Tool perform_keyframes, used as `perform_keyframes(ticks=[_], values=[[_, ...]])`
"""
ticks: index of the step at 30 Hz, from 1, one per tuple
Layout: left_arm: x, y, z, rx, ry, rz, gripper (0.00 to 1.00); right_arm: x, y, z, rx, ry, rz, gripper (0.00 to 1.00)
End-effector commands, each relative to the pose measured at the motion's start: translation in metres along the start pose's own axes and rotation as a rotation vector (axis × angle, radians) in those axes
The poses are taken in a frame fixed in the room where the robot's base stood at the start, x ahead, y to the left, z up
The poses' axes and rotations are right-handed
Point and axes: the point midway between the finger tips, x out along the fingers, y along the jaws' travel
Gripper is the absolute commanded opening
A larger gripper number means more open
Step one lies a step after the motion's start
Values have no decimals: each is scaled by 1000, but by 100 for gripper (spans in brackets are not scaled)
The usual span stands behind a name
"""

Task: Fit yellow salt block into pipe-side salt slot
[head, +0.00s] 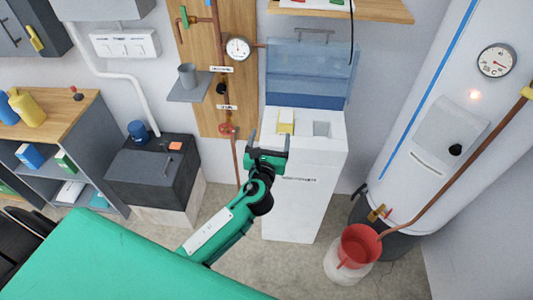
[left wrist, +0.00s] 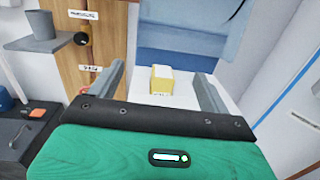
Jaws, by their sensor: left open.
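The yellow salt block (head: 286,117) is at the left of the white cabinet's top (head: 304,117), on the side of the copper pipe and wooden panel. It stands upright at the pipe-side slot; how deep it sits cannot be told. A second slot (head: 321,129) to its right looks grey and empty. My left gripper (head: 269,144) is open and empty in front of the cabinet, apart from the block. In the left wrist view the block (left wrist: 162,78) shows between and beyond the open fingers (left wrist: 160,86). My right gripper is not in view.
The cabinet's blue lid (head: 311,75) stands raised behind the slots. A wooden panel (head: 205,95) with pipes and a gauge (head: 238,49) is to the left. A large white tank (head: 430,130) and a red funnel (head: 358,243) are to the right.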

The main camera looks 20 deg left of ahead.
Motion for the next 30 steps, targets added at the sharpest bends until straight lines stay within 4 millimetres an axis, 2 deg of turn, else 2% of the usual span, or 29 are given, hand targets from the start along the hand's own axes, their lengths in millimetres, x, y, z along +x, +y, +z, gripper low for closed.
perform_keyframes(ticks=[1, 6, 23, 26, 29, 30], values=[[-5, 2, -6, 2, -1, -6, 80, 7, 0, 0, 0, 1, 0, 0], [-13, 5, -10, 2, -2, -16, 80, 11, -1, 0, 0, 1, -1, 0], [-14, 6, -10, 1, -1, -17, 80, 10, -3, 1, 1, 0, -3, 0], [-13, 6, -25, -31, 29, -20, 80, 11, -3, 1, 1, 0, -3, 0], [-13, 7, -67, -126, 117, -21, 80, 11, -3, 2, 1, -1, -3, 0], [-14, 9, -92, -186, 169, -16, 80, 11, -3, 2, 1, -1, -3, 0]])
